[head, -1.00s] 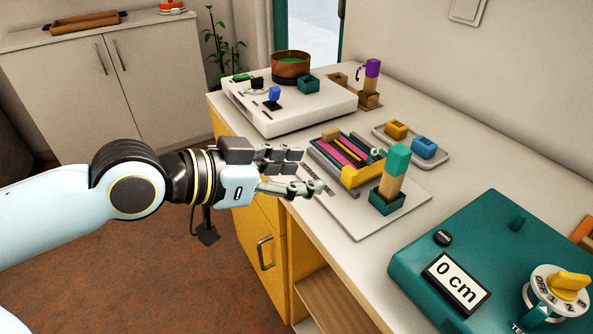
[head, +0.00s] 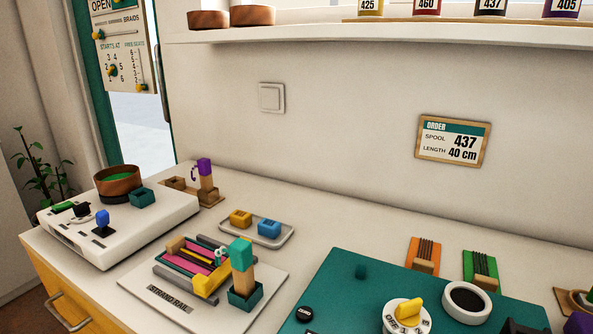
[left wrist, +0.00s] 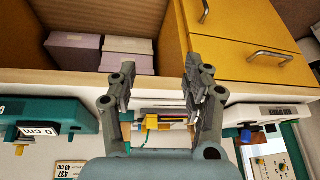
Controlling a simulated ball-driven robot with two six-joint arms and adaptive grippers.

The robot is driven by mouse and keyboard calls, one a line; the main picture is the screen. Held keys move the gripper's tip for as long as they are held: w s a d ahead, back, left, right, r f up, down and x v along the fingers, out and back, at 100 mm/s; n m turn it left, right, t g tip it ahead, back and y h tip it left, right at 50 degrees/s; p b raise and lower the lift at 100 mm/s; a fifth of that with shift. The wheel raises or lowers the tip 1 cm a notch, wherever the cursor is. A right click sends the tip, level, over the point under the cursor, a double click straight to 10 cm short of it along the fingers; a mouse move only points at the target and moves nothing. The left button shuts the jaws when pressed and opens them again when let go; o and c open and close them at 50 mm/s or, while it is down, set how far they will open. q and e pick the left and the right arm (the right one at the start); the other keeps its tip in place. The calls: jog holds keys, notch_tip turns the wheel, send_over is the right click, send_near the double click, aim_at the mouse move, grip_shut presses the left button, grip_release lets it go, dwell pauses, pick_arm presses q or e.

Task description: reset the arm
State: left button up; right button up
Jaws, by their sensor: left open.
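My left gripper (left wrist: 150,82) shows only in the left wrist view. Its two jointed fingers stand apart with nothing held between them. They show against the edge of the counter (left wrist: 60,80), with an open shelf and yellow drawers beyond. My left arm does not show in the head view. My right arm and gripper are in neither view.
The counter holds a strand rail board (head: 250,318), a white board (head: 60,242), a small tray (head: 287,240) with yellow and blue blocks, and a teal machine (head: 330,290). A shelf (head: 300,38) and an order card (head: 452,141) are on the wall.

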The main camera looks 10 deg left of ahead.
pick_arm(q)
jog(key=s+a+f+g, duration=0.1)
jog(key=s+f, duration=0.2)
jog(key=f, duration=0.7)
jog(key=s+a+f+n+g, duration=0.1)
jog(key=s+a+f, duration=0.1)
jog(key=f, duration=0.8)
jog(key=s+a+f+g, duration=0.1)
jog(key=s+f, duration=0.2)
jog(key=f, duration=0.7)
jog(key=s+f+g, duration=0.1)
jog(key=s+f, duration=1.1)
jog(key=s, duration=0.4)
jog(key=shift+a+n+y, duration=0.25)
jog(key=shift+n+y, duration=0.05)
jog(key=shift+y, duration=0.1)
